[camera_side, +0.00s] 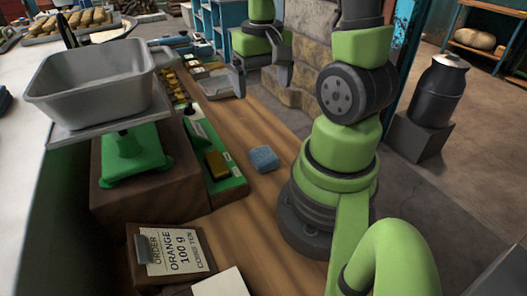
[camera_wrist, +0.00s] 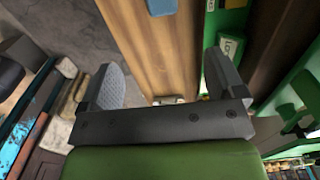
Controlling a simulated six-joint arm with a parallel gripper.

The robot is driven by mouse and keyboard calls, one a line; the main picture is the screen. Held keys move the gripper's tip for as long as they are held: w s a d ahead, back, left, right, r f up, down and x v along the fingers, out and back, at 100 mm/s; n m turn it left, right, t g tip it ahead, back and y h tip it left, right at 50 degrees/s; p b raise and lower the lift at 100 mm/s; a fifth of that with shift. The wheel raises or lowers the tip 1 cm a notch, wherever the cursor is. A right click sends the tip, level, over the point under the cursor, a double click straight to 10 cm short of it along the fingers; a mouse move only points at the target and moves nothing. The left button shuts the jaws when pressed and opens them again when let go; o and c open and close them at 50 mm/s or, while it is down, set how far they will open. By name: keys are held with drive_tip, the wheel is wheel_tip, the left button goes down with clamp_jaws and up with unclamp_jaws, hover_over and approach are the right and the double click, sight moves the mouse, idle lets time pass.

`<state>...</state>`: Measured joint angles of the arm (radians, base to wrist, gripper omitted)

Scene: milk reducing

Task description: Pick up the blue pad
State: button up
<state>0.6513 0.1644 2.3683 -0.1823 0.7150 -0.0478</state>
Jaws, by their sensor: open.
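The blue pad (camera_side: 263,159) lies flat on the wooden bench, to the right of the green strip with the yellow block. In the wrist view the blue pad (camera_wrist: 161,7) shows at the top edge, partly cut off, ahead of the fingers. My gripper (camera_side: 262,74) is open and empty, up behind the pad in the side view and well apart from it. In the wrist view my gripper (camera_wrist: 166,80) has its two fingers wide apart, with bare wood between them.
A grey metal pan (camera_side: 98,82) sits on a green scale (camera_side: 135,155) at the left. A yellow block (camera_side: 216,165) lies on a green strip beside the pad. An order card (camera_side: 175,252) stands at the front. The wooden bench (camera_side: 250,205) is clear around the pad.

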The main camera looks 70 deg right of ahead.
approach(261, 150)
wheel_tip(261, 150, down, 5)
drive_tip(key=shift+s+f, duration=0.1)
drive_tip(key=shift+s, duration=0.05)
drive_tip(key=shift+w+f, duration=0.2)
drive_tip(key=shift+f, duration=2.6)
drive_tip(key=c, duration=1.1)
wheel_tip(261, 150, up, 10)
drive_tip(key=shift+r, duration=0.1)
drive_tip(key=shift+o, duration=1.1)
drive_tip(key=shift+w+d, duration=0.1)
drive_tip(key=shift+c, duration=0.2)
